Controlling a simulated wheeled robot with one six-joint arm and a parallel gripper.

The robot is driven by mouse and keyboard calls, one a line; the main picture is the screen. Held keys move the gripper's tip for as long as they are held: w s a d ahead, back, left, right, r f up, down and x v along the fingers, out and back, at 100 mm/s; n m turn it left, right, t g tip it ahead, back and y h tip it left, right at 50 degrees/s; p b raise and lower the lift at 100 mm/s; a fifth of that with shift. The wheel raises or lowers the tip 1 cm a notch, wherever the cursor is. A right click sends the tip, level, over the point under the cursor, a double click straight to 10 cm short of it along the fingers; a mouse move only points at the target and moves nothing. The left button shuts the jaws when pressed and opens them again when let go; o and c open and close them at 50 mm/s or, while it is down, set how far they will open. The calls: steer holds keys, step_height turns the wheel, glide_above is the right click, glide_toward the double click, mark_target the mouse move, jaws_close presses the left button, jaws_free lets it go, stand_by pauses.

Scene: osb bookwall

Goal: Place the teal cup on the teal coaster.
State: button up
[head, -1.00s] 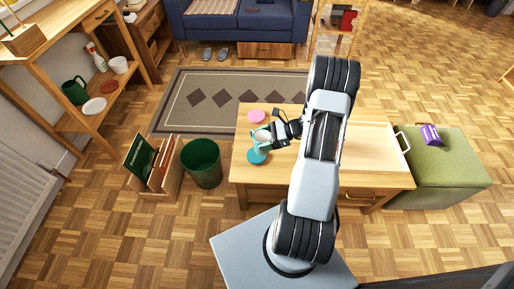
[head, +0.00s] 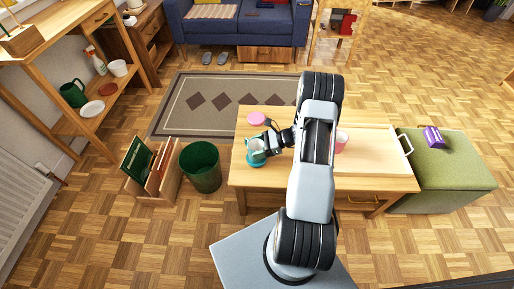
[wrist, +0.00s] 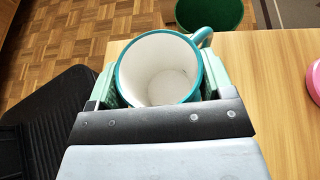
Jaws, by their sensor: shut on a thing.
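The teal cup (head: 254,146) is held upright in my gripper (head: 264,144) at the left end of the low wooden table. In the wrist view the cup (wrist: 158,68) sits between both fingers (wrist: 160,90), its white inside facing up and its handle toward the upper right. The teal coaster (head: 256,161) shows as a rim just below the cup in the head view. The cup covers most of it, and I cannot tell whether they touch. The coaster does not show in the wrist view.
A pink coaster (head: 256,118) lies behind the cup on the table (head: 243,178). A pink-and-white cup (head: 342,140) stands on the wooden tray (head: 375,160), partly behind my arm. A green bin (head: 201,167) stands left of the table. A green ottoman (head: 450,170) is at the right.

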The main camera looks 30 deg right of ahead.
steer(key=shift+f, duration=0.2)
steer(key=o, duration=1.1)
steer(key=shift+c, duration=0.2)
steer(key=shift+r, duration=0.1)
